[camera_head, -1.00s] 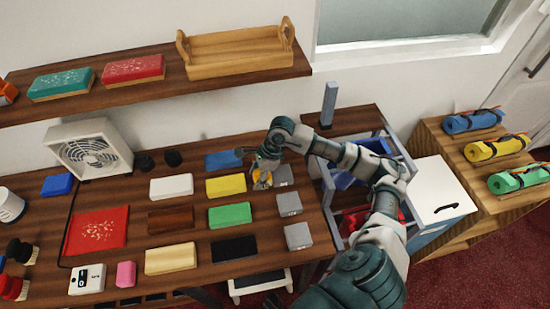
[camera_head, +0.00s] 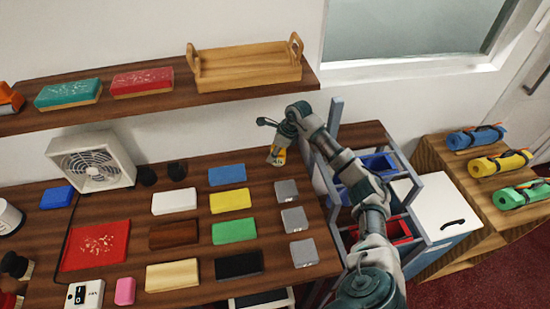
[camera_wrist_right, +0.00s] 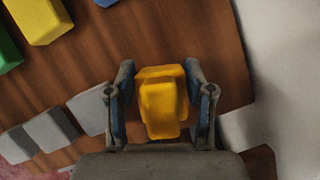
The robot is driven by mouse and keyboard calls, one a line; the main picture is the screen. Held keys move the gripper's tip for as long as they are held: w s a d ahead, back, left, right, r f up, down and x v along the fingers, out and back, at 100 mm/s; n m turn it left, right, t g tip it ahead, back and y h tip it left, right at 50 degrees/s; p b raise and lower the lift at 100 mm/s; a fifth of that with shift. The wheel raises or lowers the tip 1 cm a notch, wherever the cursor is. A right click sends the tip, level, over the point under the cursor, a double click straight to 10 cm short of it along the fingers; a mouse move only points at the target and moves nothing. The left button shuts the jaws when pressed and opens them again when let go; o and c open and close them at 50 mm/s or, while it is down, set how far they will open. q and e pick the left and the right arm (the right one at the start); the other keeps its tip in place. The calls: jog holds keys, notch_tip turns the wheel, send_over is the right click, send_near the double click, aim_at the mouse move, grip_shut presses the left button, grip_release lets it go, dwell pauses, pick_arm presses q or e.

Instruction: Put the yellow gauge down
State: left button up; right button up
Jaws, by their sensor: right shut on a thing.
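The yellow gauge (camera_wrist_right: 160,100) sits between the two fingers of my right gripper (camera_wrist_right: 162,108) in the right wrist view. The fingers are shut on its sides. In the head view the gauge (camera_head: 276,157) shows as a small yellow piece under my right gripper (camera_head: 279,150), near the back of the table (camera_head: 330,152), behind the grey blocks. I cannot tell whether its underside touches the wood. My left gripper is not in view.
Grey blocks (camera_head: 286,190) stand in a column in front of the gauge. Blue (camera_head: 227,174), yellow (camera_head: 230,201) and green (camera_head: 234,230) blocks lie left of them. A wooden tray (camera_head: 246,71) rests on the shelf above. Bare wood surrounds the gauge.

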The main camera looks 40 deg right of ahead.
jog(key=shift+w+a, duration=0.1)
jog(key=shift+a, duration=0.15)
jog(key=shift+a+f, duration=0.15)
jog(key=shift+f, duration=0.15)
jog(key=f, duration=0.1)
jog(key=d+f, duration=0.1)
jog(key=f, duration=0.1)
jog(key=shift+d, duration=0.15)
jog(key=shift+d+f, duration=0.15)
jog(key=shift+d, duration=0.2)
jog(key=o, duration=1)
jog(key=shift+d+f, duration=0.15)
jog(key=shift+d, duration=0.05)
jog(key=shift+a+r, duration=0.3)
jog(key=shift+a, duration=0.45)
jog(key=shift+a+r, duration=0.1)
jog(key=shift+r, duration=0.15)
jog(key=v, duration=1.1)
jog(key=shift+s+r, duration=0.2)
jog(key=shift+r, duration=0.05)
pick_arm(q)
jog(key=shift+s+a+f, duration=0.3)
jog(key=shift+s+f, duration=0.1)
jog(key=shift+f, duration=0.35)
pick_arm(e)
jog(key=shift+d, duration=0.3)
